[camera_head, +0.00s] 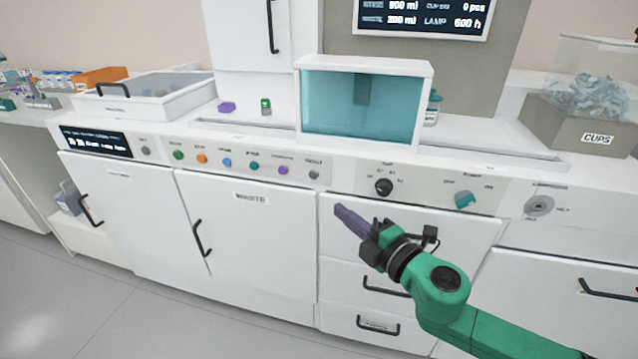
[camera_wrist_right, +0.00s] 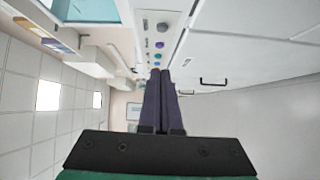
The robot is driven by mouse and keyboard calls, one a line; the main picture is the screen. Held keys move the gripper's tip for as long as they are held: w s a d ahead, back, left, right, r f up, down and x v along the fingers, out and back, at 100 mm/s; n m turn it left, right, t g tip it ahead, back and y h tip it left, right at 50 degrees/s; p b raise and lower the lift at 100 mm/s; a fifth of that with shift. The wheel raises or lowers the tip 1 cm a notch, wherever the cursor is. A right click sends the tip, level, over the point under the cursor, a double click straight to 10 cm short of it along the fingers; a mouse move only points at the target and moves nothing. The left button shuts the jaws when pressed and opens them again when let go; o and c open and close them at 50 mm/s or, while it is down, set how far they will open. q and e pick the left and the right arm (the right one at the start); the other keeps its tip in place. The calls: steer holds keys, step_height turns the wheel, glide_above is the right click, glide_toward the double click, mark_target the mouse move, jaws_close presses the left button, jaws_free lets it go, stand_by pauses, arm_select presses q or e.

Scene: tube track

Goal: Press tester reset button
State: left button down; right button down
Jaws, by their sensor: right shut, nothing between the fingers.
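A row of round buttons runs along the white panel: green (camera_head: 178,155), orange (camera_head: 202,159), blue (camera_head: 227,163), teal (camera_head: 254,166), purple (camera_head: 283,170) and grey (camera_head: 314,174). Another grey button (camera_head: 146,151) sits left of the row, beside a dark display (camera_head: 96,142). The labels are too small to tell which button is the reset. My right gripper (camera_head: 340,211) is shut and empty, in front of the drawers, apart from the panel and to the right of the buttons. In the right wrist view its fingers (camera_wrist_right: 158,75) point along the panel, with a grey button (camera_wrist_right: 162,27) and the purple one (camera_wrist_right: 159,44) ahead. My left gripper is out of view.
A black knob (camera_head: 383,187) and a teal switch (camera_head: 464,199) sit on the panel right of the row. A glass-fronted box (camera_head: 362,108) stands above it. Black handles (camera_head: 201,239) stick out from the doors below. A CUPS bin (camera_head: 590,136) stands at right. The floor (camera_head: 60,310) is clear.

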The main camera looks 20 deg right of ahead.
mark_target(313, 174)
steer(key=shift+w, duration=0.15)
